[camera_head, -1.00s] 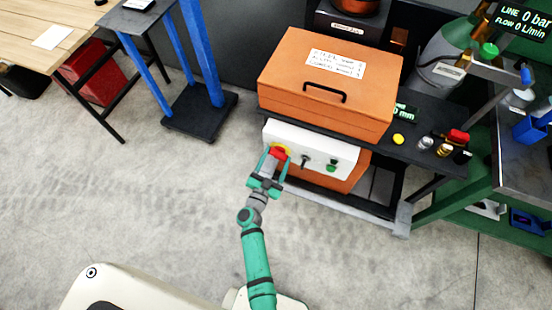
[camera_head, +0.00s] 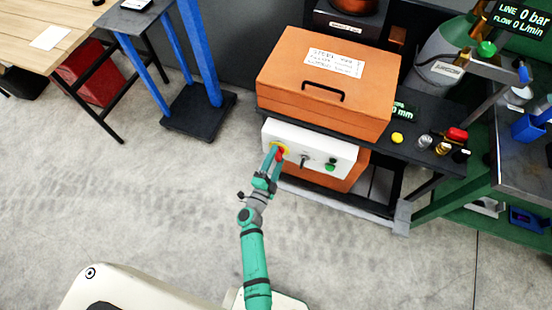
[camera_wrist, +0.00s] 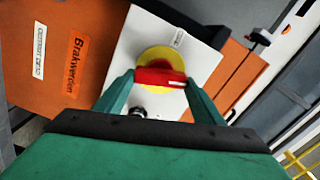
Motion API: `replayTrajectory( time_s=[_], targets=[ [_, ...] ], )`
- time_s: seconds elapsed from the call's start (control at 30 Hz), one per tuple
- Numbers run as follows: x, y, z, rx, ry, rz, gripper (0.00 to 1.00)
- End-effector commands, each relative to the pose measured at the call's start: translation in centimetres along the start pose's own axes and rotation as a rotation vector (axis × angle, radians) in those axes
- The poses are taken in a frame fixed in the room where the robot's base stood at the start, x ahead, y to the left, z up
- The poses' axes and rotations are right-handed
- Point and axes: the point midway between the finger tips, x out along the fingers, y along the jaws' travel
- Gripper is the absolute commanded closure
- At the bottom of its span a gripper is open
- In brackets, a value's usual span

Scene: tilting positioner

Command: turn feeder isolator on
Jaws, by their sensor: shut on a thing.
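The feeder isolator is a red rotary handle (camera_wrist: 160,77) on a round yellow plate (camera_wrist: 178,58), on the left part of a white panel (camera_head: 335,153). In the wrist view the red handle lies between my two green fingers, which touch it at both ends. My gripper (camera_head: 273,155) is shut on the red handle, in front of the panel. In the head view my fingers partly cover the handle and the yellow plate.
A black switch (camera_head: 304,160) and a green button (camera_head: 331,163) sit on the panel right of the handle. An orange case (camera_head: 280,101) stands above. A label reading "Brakverden" (camera_wrist: 75,64) shows in the wrist view.

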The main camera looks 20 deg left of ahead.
Motion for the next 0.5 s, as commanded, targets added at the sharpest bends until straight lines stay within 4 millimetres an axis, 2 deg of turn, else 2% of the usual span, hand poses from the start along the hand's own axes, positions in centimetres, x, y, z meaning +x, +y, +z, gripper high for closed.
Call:
replayTrajectory(
  time_s=[0.2,0.5],
  targets=[
    [-0.09,0.18,0.05,0.159,-0.001,0.001,0.60],
    [-0.08,0.27,0.03,0.293,0.000,0.002,0.60]
  ],
)
